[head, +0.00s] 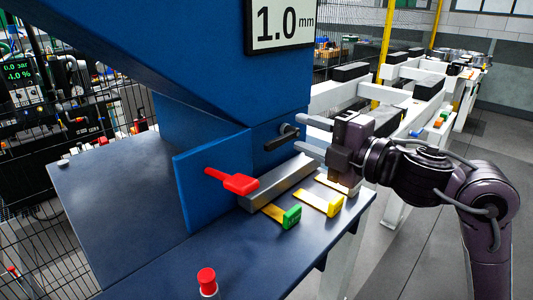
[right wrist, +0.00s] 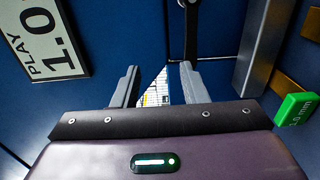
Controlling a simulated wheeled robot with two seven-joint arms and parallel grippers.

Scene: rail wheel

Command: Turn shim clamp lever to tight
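A black lever (head: 280,139) sticks out from the blue machine face, below the sign; it also shows at the top of the right wrist view (right wrist: 191,32). A red-handled lever (head: 236,183) is on the blue panel to its left. I cannot tell from labels which is the shim clamp lever. My right gripper (head: 298,132) is open and empty, its two fingers pointing at the blue face right beside the black lever. In the right wrist view the fingers (right wrist: 158,67) stand apart with the lever beyond the right fingertip. Contact cannot be told. My left gripper is not in view.
A grey bar (head: 282,183) lies below the black lever. Shims with a green tab (head: 291,216) and a yellow tab (head: 334,206) lie near the table edge. A red-capped item (head: 207,280) stands in front. A sign reading 1.0 mm (head: 281,23) hangs above.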

